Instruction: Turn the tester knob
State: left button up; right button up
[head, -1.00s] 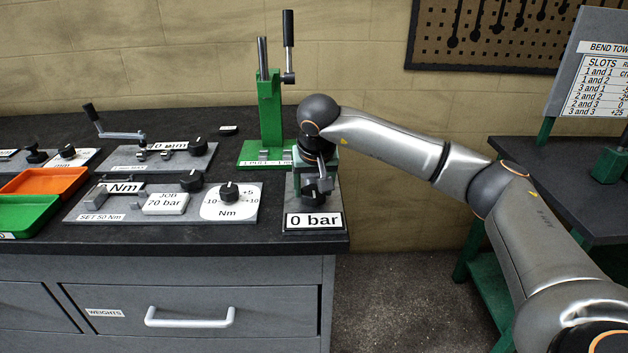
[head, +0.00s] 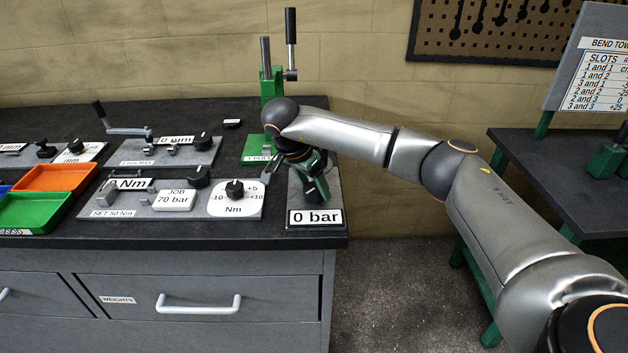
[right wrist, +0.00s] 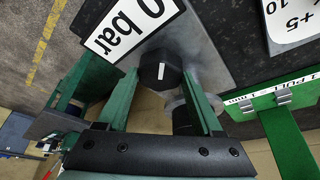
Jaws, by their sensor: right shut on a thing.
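The tester (head: 334,194) is a grey plate with a white "0 bar" label (head: 315,217) at the bench's right front corner. In the right wrist view, its black faceted knob (right wrist: 160,70) with a short white mark shows between the green fingertips. The "0 bar" label there (right wrist: 135,22) lies beside the knob. My right gripper (head: 315,185) reaches down over the plate and is shut on the knob; it also shows in the right wrist view (right wrist: 160,85). The gripper covers most of the knob in the head view. My left gripper is out of view.
Left of the tester is a panel with an "Nm" dial (head: 235,190) and a "JOB 70 bar" card (head: 174,198). A green lever press (head: 271,86) stands behind my wrist. Orange (head: 55,177) and green (head: 35,211) trays lie far left. A second table (head: 560,180) stands right.

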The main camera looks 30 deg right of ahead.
jog(key=shift+m, duration=0.7)
jog(key=o, duration=1.4)
jog(key=shift+c, duration=0.2)
jog(key=w+v, duration=0.1)
jog(key=v, duration=1.1)
jog(key=shift+s+r, duration=0.25)
jog(key=shift+s, duration=0.1)
jog(key=shift+a, duration=0.1)
